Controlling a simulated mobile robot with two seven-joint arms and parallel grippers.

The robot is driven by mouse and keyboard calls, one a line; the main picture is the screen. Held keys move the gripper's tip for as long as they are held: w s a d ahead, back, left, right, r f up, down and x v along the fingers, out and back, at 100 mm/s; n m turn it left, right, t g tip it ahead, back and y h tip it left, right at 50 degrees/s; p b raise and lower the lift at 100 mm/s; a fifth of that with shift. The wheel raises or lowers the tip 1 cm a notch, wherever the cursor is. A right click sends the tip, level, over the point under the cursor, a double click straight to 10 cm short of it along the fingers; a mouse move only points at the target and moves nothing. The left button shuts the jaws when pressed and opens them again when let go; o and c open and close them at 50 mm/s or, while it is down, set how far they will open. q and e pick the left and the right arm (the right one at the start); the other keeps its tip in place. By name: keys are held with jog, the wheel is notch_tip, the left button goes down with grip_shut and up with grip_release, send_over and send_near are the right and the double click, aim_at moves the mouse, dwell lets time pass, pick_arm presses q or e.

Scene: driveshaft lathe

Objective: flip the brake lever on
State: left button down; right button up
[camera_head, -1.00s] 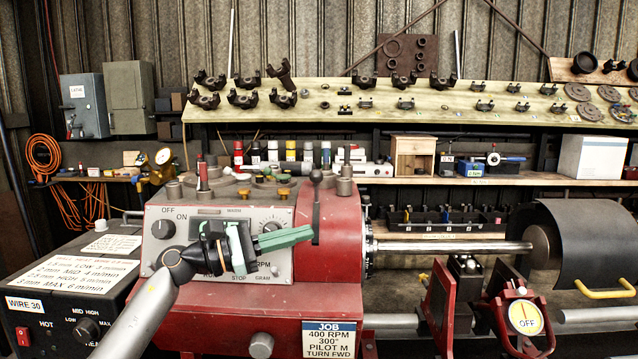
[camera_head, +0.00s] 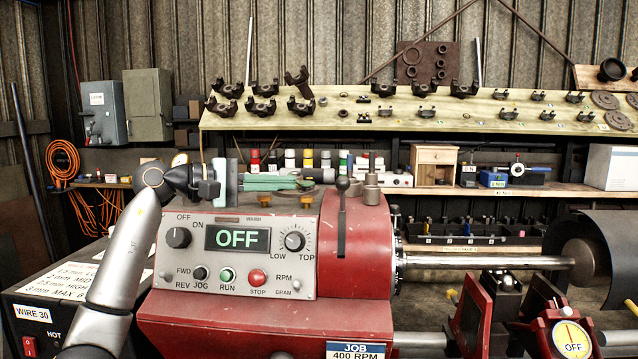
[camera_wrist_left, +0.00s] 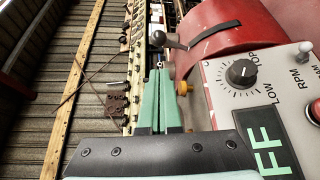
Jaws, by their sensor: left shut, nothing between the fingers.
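A lever with a black ball knob (camera_head: 342,184) stands upright at the top of a dark slot on the red headstock (camera_head: 370,235). It also shows in the wrist view, with its knob (camera_wrist_left: 158,38) just beyond my fingertips. No brake label is readable on it. My left gripper (camera_head: 312,184) is shut and empty, with its green fingers level above the grey control panel and pointing right toward the lever. In the wrist view the closed fingertips (camera_wrist_left: 160,74) appear just short of the lever; I cannot tell whether they touch. My right gripper is out of view.
The control panel (camera_head: 220,285) has knobs, buttons and a display reading OFF. Bottles and small parts stand behind the headstock top. A shaft (camera_head: 490,262) runs right from the chuck.

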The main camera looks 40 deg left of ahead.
aim_at(343, 195)
pick_arm(q)
jog(key=p+x, duration=0.3)
jog(key=x, duration=0.6)
jog(key=shift+r, duration=0.15)
jog(key=shift+w+d, duration=0.2)
jog(key=shift+w, duration=0.25)
jog(key=shift+f, duration=0.2)
